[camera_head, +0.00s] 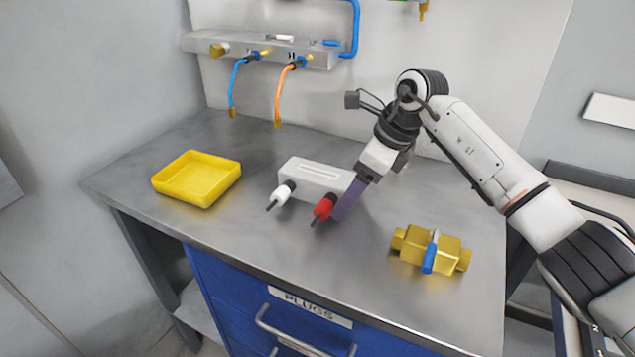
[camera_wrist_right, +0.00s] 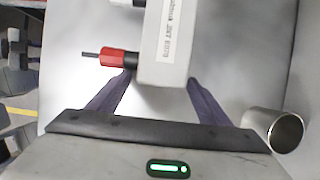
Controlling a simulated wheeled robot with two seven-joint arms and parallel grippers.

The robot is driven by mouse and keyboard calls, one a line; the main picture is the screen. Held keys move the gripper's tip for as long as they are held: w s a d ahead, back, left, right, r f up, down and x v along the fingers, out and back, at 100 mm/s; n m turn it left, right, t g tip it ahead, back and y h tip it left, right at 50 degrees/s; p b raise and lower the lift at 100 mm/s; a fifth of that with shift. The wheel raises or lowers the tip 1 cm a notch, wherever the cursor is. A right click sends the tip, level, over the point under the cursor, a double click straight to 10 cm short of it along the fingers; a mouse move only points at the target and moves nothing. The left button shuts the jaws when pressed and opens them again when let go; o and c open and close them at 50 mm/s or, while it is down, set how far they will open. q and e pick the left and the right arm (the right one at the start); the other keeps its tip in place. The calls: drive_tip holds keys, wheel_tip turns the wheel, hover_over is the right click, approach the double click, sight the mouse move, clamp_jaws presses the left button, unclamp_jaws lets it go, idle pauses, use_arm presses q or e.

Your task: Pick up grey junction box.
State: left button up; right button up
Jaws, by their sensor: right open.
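The grey junction box (camera_head: 318,177) lies on the metal workbench, with a white plug and a red plug on its front side. My right gripper (camera_head: 344,204) reaches down at the right end of the box. In the right wrist view the box (camera_wrist_right: 164,45) extends between my open fingers (camera_wrist_right: 160,88), one finger on each side, and its red plug (camera_wrist_right: 118,58) sticks out to the left near one fingertip. I cannot tell whether the fingers touch the box. My left gripper is not in view.
A yellow tray (camera_head: 197,180) stands on the bench at the left. A brass valve with a blue handle (camera_head: 431,250) lies at the right front. A metal cylinder (camera_wrist_right: 273,131) shows in the right wrist view. A manifold with hoses (camera_head: 262,52) is on the back wall.

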drive_tip(key=shift+r, duration=0.1)
drive_tip(key=c, duration=1.4)
drive_tip(key=shift+o, duration=0.2)
wheel_tip(320, 180, up, 18)
drive_tip(key=shift+p, duration=0.45)
